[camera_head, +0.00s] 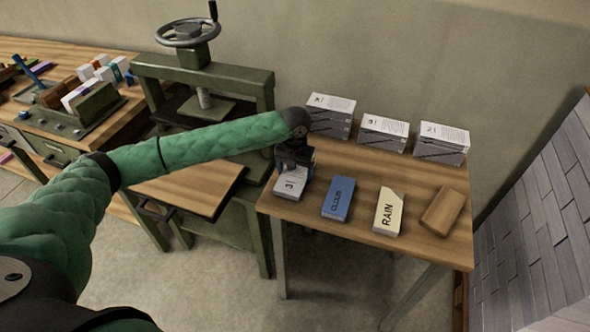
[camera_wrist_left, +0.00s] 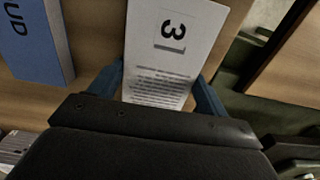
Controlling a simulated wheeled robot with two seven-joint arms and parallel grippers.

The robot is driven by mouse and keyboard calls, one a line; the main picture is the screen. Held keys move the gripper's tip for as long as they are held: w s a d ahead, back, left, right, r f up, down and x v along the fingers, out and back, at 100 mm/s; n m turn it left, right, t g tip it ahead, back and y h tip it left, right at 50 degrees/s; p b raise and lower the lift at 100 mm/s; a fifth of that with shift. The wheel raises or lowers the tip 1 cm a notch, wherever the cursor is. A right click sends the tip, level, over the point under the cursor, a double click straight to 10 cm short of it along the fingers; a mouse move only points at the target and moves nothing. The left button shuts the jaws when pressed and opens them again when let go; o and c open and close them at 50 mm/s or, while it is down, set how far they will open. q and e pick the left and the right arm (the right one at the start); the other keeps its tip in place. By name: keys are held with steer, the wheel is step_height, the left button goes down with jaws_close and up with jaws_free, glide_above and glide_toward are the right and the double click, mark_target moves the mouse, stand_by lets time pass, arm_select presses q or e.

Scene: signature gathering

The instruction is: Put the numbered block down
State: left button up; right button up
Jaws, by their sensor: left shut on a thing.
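The numbered block (camera_head: 290,184) is white with a "3" on its face. It is at the left end of the wooden table (camera_head: 330,165), by the front left corner. My left gripper (camera_head: 295,168) is shut on it from the back, and the arm crosses in from the left. In the left wrist view the block (camera_wrist_left: 172,50) lies between the two blue fingers, with its "3" and printed text showing. Whether its underside touches the table is hard to tell. My right gripper is not in view.
A blue block (camera_head: 338,199), a cream "RAIN" block (camera_head: 388,211) and a plain wooden block (camera_head: 442,211) lie to the right. Three numbered stacks (camera_head: 382,134) stand along the back. A green press (camera_head: 205,90) stands left of the table.

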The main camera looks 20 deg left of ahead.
mark_target(295, 174)
arm_select(q)
steer(key=shift+f, duration=0.15)
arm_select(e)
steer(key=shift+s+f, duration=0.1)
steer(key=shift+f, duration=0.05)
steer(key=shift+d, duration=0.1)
arm_select(q)
steer(key=o, duration=1.1)
steer(key=shift+f, duration=0.1)
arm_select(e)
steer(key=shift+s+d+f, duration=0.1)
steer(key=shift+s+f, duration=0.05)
arm_select(q)
steer(key=shift+r, duration=0.35)
step_height(295, 174, up, 12)
steer(key=b, duration=0.4)
steer(key=shift+f, duration=0.2)
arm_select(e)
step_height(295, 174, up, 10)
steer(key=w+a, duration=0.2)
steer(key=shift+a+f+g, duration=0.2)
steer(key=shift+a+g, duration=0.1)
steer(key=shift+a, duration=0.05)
